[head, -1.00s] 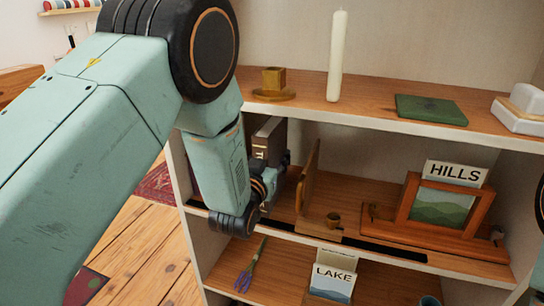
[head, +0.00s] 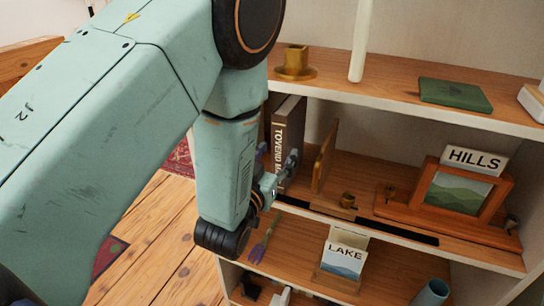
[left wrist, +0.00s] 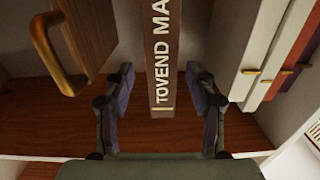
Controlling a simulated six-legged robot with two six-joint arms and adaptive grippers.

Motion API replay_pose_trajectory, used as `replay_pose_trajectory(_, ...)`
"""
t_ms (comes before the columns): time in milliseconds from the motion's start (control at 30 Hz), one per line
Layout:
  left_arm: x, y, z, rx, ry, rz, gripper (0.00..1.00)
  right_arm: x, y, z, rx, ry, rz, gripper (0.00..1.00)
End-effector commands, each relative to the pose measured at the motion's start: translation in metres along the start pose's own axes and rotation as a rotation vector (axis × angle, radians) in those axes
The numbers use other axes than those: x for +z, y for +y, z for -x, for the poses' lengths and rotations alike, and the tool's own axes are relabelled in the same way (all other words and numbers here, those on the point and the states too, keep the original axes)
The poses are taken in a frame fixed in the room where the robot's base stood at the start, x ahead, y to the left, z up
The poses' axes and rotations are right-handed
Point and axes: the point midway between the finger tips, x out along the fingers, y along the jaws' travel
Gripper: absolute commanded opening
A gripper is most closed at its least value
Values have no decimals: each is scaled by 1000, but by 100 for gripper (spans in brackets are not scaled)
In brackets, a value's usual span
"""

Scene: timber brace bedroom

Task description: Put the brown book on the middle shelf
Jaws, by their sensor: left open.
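The brown book (head: 288,130), its spine lettered in white, stands upright on the middle shelf (head: 372,221), left of a wooden upright panel. In the left wrist view the spine (left wrist: 162,60) lies between the two fingers, with a gap visible on each side. My left gripper (head: 277,165) is open at the front of the book; its fingers (left wrist: 160,88) do not appear to touch it. My right gripper is not in view.
The wooden panel (head: 323,158) and a framed picture (head: 455,190) share the middle shelf. A candle (head: 361,40), a brass holder (head: 294,62) and a green book (head: 455,95) are on the top shelf. White and red items (left wrist: 275,50) stand beside the book in the wrist view.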

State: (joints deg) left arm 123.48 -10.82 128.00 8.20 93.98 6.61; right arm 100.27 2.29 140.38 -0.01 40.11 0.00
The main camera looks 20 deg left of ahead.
Motion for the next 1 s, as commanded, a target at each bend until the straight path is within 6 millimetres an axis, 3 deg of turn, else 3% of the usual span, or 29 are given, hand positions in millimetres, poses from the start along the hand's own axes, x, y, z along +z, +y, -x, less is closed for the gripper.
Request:
replay_pose_trajectory(200, 0, 0, 18, 1, -1, 0, 56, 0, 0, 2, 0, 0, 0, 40)
replay_pose_trajectory(433, 3, 0, 20, 0, -9, 0, 56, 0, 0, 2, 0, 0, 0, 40)
replay_pose_trajectory(567, 44, -9, 34, -21, -156, 2, 56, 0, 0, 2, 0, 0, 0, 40)
replay_pose_trajectory(667, 111, -20, 68, -45, -404, 5, 56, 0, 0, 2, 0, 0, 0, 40)
replay_pose_trajectory(700, 139, -24, 89, -53, -521, 6, 56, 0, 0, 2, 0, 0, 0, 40)
replay_pose_trajectory(800, 201, -31, 150, -66, -808, 12, 56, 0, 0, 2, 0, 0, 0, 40)
replay_pose_trajectory(900, 246, -33, 220, -66, -1079, 21, 56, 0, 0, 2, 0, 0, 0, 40)
replay_pose_trajectory(1000, 270, -33, 284, -57, -1303, 31, 56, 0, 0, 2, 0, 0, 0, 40)
